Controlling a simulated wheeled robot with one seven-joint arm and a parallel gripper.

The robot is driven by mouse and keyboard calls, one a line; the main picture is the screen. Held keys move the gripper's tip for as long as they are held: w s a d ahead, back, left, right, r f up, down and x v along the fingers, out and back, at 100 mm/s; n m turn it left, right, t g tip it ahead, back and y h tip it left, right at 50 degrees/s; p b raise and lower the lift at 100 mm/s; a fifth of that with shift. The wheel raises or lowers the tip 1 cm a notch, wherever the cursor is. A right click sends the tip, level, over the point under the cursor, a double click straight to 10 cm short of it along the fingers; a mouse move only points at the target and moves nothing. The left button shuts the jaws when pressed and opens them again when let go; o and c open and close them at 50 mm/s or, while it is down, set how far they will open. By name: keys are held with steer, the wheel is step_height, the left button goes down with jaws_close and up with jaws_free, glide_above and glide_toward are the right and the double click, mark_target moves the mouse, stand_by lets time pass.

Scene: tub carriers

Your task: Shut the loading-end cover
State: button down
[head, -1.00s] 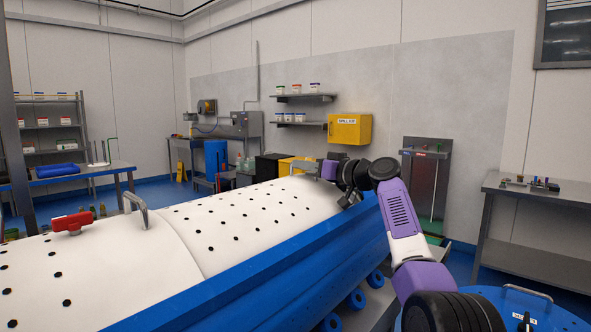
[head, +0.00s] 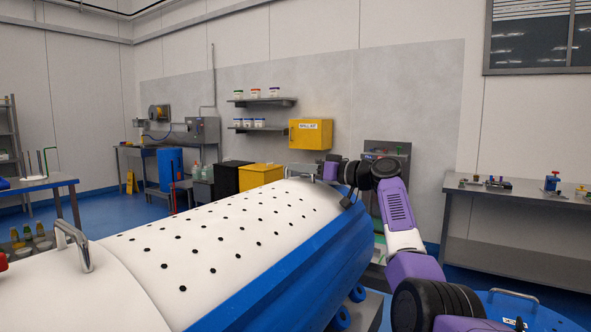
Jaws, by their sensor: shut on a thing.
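A white, curved cover with rows of black holes (head: 205,232) lies along the top of a long blue tub (head: 290,272). A grey bar handle (head: 302,170) stands at its far end. My gripper (head: 322,171) is at that handle, shut on it; the fingertips are small and partly hidden. A second white cover section (head: 75,292) adjoins at the near left, with its own metal handle (head: 74,246). A bit of a red latch (head: 3,262) shows at the left edge. I cannot tell whether the far cover's edge is fully seated.
Blue rollers (head: 342,318) show beneath the tub's right side. A blue round lid (head: 510,310) is at the lower right, near my arm. A steel bench (head: 520,230) stands on the right. Bins (head: 262,177) and a yellow wall box (head: 311,134) are beyond.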

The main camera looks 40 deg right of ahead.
mark_target(326, 189)
steer(key=shift+s+d+f, duration=0.1)
steer(key=shift+d+f, duration=0.05)
steer(key=shift+d, duration=0.15)
steer(key=c, duration=1.5)
jaws_free()
steer(key=shift+a, duration=0.1)
steer(key=shift+v, duration=3.9)
